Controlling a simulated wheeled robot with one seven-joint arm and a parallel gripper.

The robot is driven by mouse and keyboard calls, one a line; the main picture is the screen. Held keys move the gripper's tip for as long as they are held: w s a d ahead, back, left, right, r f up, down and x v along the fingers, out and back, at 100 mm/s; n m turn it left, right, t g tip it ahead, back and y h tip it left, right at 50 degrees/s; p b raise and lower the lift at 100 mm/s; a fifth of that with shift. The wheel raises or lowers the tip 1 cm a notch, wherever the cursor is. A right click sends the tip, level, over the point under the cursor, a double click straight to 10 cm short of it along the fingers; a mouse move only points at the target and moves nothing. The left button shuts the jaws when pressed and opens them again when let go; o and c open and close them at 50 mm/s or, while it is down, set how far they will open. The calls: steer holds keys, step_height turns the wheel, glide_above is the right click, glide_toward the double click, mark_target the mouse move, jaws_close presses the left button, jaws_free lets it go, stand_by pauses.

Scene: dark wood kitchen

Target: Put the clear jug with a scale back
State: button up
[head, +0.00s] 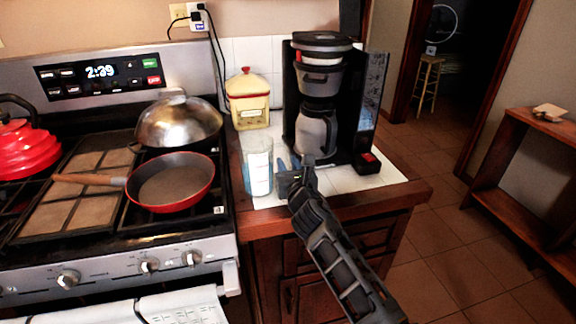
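The clear jug (258,168) with a pale printed scale stands upright on the white tiled counter, just right of the stove and near the counter's front edge. My gripper (288,167) is close to the jug's right side, between it and the coffee maker. Its fingers are small and partly merge with the jug's right edge and the dark background. I cannot tell whether they touch the jug or how far apart they are.
A black coffee maker (358,112) stands right of my gripper, and a yellow canister (248,100) stands behind the jug. A red pan (170,184), a domed lid (178,124) and a red kettle (22,150) are on the stove. The counter's right front corner (395,178) is bare.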

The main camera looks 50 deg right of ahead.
steer(key=shift+o, duration=1)
steer(key=shift+r, duration=0.15)
steer(key=p+v, duration=0.1)
steer(key=v, duration=1.1)
